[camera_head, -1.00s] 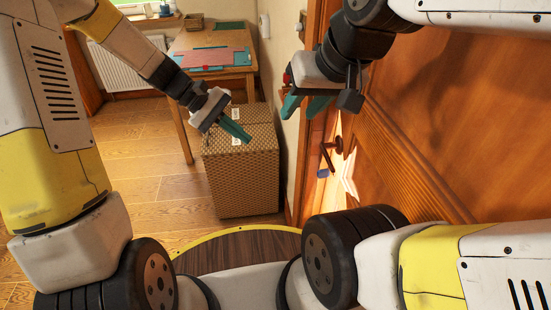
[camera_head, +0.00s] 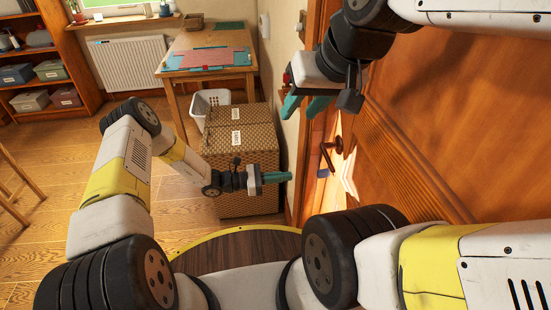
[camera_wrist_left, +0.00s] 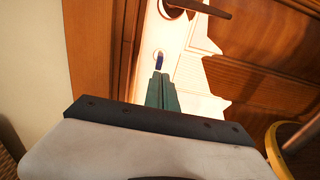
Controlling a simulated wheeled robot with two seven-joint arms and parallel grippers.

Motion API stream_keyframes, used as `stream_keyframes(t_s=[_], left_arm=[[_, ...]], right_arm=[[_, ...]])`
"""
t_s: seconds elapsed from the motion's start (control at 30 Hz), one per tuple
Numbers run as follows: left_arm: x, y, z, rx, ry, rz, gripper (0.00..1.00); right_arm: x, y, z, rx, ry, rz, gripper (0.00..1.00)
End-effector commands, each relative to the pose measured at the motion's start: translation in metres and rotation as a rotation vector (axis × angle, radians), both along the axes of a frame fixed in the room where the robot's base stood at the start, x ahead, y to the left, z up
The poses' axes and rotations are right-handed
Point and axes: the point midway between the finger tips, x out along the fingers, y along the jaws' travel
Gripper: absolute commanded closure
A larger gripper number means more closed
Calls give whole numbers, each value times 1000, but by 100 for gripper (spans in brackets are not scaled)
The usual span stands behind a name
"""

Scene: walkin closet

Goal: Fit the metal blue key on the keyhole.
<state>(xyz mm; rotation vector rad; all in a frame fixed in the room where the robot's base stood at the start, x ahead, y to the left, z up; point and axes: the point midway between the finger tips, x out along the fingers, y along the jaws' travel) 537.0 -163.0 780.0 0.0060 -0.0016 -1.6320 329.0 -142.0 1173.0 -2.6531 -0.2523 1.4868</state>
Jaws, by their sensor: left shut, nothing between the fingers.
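A small blue key (camera_wrist_left: 160,57) is at the pale lock area of the door, below the handle (camera_wrist_left: 205,7), in the left wrist view. It seems to sit at the keyhole, which it hides; how deep it is in, I cannot tell. In the head view, a small dark blue piece (camera_head: 323,173) below the handle (camera_head: 338,146) may be the same key. My left gripper (camera_head: 288,176) is shut and empty, with its teal fingertips (camera_wrist_left: 160,77) pointing at the key, just short of it in the picture. My right gripper (camera_head: 304,106) is open and empty, raised beside the door frame.
The wooden door (camera_head: 440,140) fills the right side. A wicker box (camera_head: 240,150) stands behind my left gripper, with a white basket (camera_head: 208,102) and a wooden table (camera_head: 212,70) beyond. The floor (camera_head: 45,185) at left is mostly clear.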

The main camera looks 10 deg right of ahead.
Motion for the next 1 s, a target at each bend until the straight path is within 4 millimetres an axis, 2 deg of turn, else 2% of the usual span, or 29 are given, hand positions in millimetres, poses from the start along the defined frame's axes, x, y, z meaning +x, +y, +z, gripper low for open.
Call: stream_keyframes(t_s=[0.27,0.8,1.0], left_arm=[[-1,-15,-2,-4,6,4,100],[-4,-67,-2,-3,5,3,100],[-5,-78,-2,-4,5,3,100]], right_arm=[[0,0,0,0,0,0,64],[0,0,0,0,0,0,64],[0,0,0,0,0,0,64]])
